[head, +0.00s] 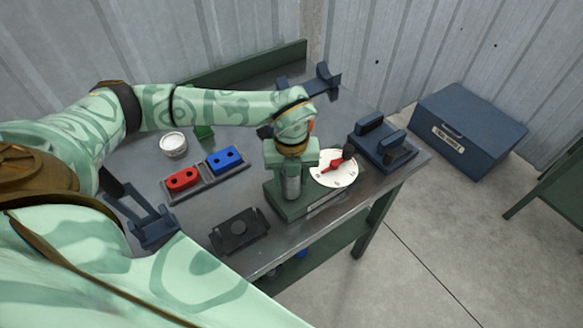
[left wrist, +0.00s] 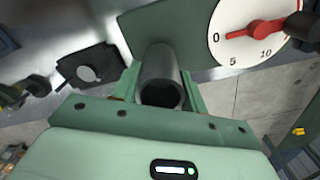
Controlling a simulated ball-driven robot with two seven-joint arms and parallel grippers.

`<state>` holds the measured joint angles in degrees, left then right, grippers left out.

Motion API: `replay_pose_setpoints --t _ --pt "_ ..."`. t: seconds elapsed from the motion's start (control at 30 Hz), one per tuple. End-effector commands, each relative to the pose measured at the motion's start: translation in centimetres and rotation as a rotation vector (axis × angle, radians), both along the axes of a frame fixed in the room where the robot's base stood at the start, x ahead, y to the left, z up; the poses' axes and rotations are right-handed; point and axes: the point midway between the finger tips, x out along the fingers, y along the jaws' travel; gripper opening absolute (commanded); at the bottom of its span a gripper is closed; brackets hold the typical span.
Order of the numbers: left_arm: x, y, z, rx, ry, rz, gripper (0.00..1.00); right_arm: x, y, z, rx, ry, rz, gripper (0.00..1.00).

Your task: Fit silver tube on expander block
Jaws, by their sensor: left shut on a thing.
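My left gripper (head: 291,170) points down at the near edge of the workbench and is shut on the silver tube (head: 292,188). The tube stands upright below the fingers, over the green expander block (head: 322,203). In the left wrist view the tube (left wrist: 160,75) is between the two green jaws (left wrist: 161,92), its dark open end facing the camera. I cannot tell whether the tube's lower end is around a part of the block. A white dial (head: 334,168) with a red pointer is beside the tube; it also shows in the left wrist view (left wrist: 262,45). My right gripper is out of view.
A grey tray with a red block (head: 183,179) and a blue block (head: 225,158) lies left of the expander block. A white round tub (head: 173,145), a dark flat fixture (head: 239,229) and dark blue cradles (head: 383,146) are around. A blue chest (head: 459,128) stands on the floor right.

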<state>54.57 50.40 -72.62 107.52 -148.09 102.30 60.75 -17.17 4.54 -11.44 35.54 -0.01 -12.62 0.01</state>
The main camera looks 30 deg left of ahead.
Motion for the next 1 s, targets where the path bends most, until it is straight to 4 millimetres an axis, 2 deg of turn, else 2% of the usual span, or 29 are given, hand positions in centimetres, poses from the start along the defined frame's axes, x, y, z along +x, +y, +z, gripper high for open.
replay_pose_setpoints --t 0.3,0.7,0.73,0.8,1.0 --pt "-0.02 -0.01 -1.02 0.0 0.001 0.0 0.23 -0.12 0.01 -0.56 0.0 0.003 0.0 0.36" --pt "-0.02 -0.01 -1.08 0.0 0.0 0.0 0.23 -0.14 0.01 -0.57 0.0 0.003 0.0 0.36" --pt "-0.02 -0.01 -1.08 0.0 0.0 0.0 0.49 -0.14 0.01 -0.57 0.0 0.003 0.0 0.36" --pt "-0.02 -0.01 -1.08 0.0 0.0 0.0 0.68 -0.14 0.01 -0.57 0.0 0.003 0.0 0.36" --pt "-0.01 0.0 -1.07 0.0 0.0 0.0 0.68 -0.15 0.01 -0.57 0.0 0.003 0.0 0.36"
